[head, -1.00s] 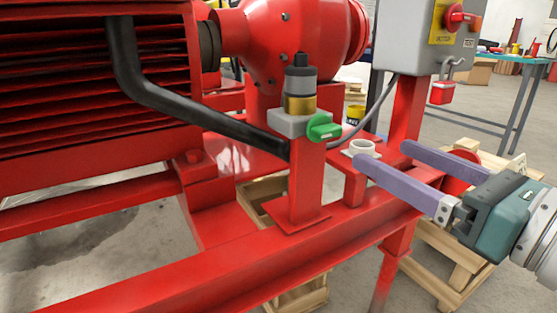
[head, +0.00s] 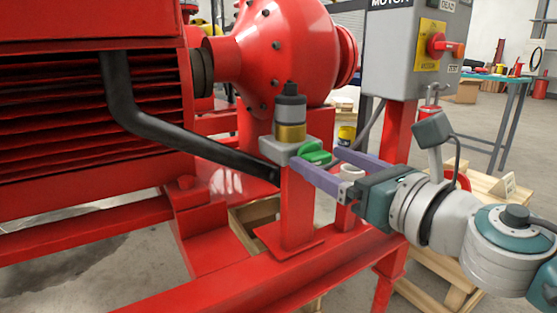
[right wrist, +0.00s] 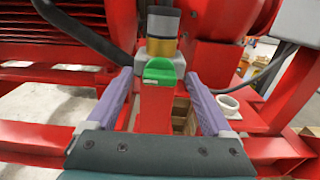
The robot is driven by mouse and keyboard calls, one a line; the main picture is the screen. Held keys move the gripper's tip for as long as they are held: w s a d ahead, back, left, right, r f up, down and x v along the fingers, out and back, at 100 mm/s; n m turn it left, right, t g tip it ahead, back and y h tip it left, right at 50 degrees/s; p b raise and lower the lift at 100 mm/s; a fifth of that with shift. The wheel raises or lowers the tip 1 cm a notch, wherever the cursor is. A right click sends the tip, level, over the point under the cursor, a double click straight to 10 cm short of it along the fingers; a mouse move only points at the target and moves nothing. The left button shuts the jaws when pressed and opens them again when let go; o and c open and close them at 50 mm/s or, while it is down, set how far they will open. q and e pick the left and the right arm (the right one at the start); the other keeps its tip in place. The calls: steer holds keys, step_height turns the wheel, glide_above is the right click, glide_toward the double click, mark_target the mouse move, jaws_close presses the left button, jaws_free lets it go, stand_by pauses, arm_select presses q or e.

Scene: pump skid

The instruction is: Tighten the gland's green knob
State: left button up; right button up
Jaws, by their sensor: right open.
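The gland (head: 290,130), with a brass ring, grey body and black top, stands upright on a grey block on a red post (head: 297,205). Its green knob (head: 314,152) sticks out from the block's front right side. My right gripper (head: 314,158) is open, with its two purple fingers reaching to either side of the knob. In the right wrist view the green knob (right wrist: 160,69) sits between the fingertips (right wrist: 158,76), with a gap visible on each side. I see no grip on it. My left gripper is not in view.
A black hose (head: 180,130) runs from the red motor toward the post. A grey motor box (head: 410,55) with a red switch stands behind my right arm.

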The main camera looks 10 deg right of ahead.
steer(key=shift+c, duration=0.3)
jaws_close()
stand_by(0.4)
